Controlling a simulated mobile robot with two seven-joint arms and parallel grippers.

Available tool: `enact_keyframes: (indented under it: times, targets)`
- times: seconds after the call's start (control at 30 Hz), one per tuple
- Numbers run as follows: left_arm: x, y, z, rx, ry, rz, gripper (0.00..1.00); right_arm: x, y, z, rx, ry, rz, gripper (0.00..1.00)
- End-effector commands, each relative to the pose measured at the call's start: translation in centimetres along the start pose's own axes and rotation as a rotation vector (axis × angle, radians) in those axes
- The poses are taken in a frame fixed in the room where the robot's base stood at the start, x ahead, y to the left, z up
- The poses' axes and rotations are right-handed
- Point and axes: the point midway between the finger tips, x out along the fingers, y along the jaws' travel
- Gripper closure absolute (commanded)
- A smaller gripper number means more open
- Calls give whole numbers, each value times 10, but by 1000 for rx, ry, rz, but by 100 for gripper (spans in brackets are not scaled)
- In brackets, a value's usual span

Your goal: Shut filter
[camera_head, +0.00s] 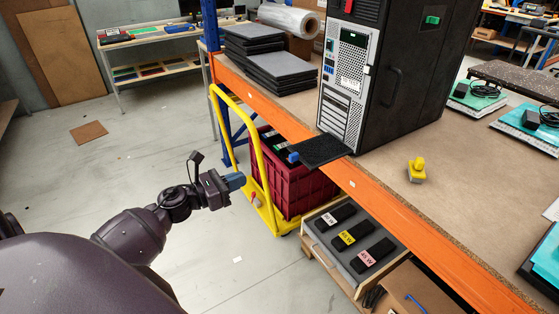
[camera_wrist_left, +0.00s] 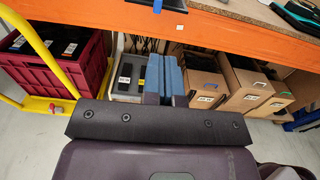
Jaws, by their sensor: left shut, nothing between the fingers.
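The filter (camera_head: 320,150) is a flat black panel at the foot of the computer tower (camera_head: 348,80). It lies folded out from the tower's front, reaching over the orange table edge. A blue tab (camera_head: 294,157) is on its outer end. Part of the panel and its blue tab (camera_wrist_left: 157,6) show at the top of the left wrist view. My left gripper (camera_head: 236,181) has blue fingers and is shut and empty. It is left of and below the filter, apart from it, in front of the table. Its fingers (camera_wrist_left: 164,78) also show in the wrist view. My right gripper is not in view.
A yellow trolley (camera_head: 258,150) with a dark red crate (camera_head: 312,193) stands close to my left gripper. A drawer (camera_head: 318,236) of labelled chargers is below the table. Stacked laptops (camera_head: 282,70) lie left of the tower. A yellow object (camera_head: 417,170) sits on the table.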

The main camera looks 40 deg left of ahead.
Motion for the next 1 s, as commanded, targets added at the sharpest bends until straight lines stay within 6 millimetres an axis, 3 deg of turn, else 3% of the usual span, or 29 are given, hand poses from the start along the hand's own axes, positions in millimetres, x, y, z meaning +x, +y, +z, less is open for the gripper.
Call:
enact_keyframes:
  times: [0.27, 0.7, 1.0]
  targets:
    - [22, 0, 2, 19, -4, 0, 100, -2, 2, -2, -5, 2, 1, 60]
    - [98, 0, 2, 16, -4, 1, 100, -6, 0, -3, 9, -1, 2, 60]
    - [134, 0, 1, 14, -2, 2, 100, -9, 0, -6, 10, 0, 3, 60]
